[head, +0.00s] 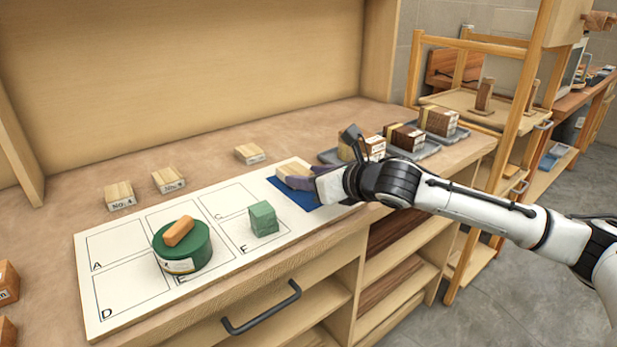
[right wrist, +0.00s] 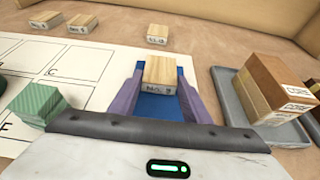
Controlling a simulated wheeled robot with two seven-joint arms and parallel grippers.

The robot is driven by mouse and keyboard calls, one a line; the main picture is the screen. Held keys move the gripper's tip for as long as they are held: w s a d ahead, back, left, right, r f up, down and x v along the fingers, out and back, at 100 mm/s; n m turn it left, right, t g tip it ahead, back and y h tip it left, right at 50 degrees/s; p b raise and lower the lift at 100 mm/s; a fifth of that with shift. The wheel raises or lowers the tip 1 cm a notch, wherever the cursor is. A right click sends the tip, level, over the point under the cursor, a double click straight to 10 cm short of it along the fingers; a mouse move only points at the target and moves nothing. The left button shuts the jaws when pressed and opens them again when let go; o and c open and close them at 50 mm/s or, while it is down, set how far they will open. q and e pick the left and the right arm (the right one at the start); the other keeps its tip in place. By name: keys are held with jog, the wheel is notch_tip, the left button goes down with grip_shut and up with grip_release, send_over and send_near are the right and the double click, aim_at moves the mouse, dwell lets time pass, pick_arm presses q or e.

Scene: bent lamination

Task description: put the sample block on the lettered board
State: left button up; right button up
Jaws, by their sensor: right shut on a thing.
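The lettered board (head: 130,315) is white with outlined cells marked A to F and lies along the front of the bench. My right gripper (head: 293,178) is shut on a pale wooden block (head: 291,167) over the blue pad (head: 318,202) at the board's right end. In the right wrist view the block (right wrist: 160,70) sits between the two purple fingers and its label looks like "No. 3". I cannot tell whether it touches the pad. A green cube (head: 263,218) stands in cell F. A green round tin (head: 182,248) with an orange-brown block (head: 179,230) on top covers much of cell E. My left gripper is out of view.
Three similar labelled wooden blocks, left (head: 120,195), middle (head: 168,180) and right (head: 249,154), lie behind the board. Grey trays (head: 430,150) with larger labelled blocks stand right of the pad, close to my right gripper. Cells A and D look clear.

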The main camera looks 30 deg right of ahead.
jog(key=o, duration=1)
jog(key=shift+f, duration=0.1)
jog(key=shift+o, duration=0.2)
jog(key=shift+s+r, duration=0.2)
jog(key=b+v, duration=0.2)
jog(key=v, duration=0.9)
jog(key=shift+s+r, duration=0.1)
jog(key=shift+s, duration=0.15)
